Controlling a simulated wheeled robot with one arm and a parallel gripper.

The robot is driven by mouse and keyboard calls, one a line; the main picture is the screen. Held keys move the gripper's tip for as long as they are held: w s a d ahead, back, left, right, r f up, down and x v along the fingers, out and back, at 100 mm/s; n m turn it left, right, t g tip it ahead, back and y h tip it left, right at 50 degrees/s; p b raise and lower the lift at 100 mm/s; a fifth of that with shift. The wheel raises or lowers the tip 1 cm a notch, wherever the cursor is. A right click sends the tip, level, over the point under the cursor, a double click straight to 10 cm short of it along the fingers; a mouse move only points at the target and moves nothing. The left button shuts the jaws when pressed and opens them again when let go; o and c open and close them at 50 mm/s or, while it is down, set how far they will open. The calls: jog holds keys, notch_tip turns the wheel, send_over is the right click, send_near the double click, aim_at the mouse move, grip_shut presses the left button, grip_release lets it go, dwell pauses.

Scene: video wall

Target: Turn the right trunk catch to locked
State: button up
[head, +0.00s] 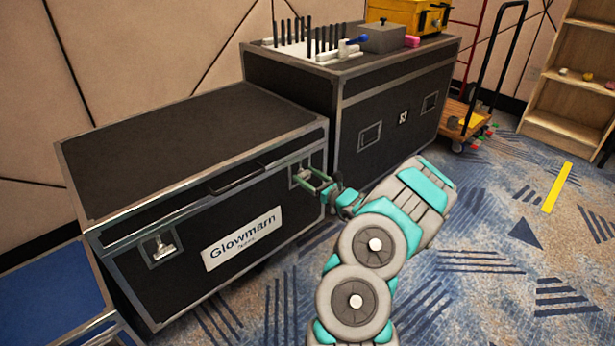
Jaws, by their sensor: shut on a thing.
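The black trunk (190,125) stands at the left with its lid closed, metal edging and a white Glowmarn label (240,239). The right trunk catch (299,169) is set in the front face near the right corner. The left trunk catch (161,247) shows as a metal piece in a recessed plate.
A taller black case (385,110) stands behind to the right, bearing a grey box (382,38), a yellow box (408,15) and several dark rods. A blue case (50,290) is at lower left.

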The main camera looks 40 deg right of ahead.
jog(key=shift+f, duration=0.15)
jog(key=o, duration=1.4)
jog(key=shift+s, duration=0.1)
jog(key=s, duration=0.7)
jog(key=shift+s+d, duration=0.3)
jog(key=shift+s, duration=0.05)
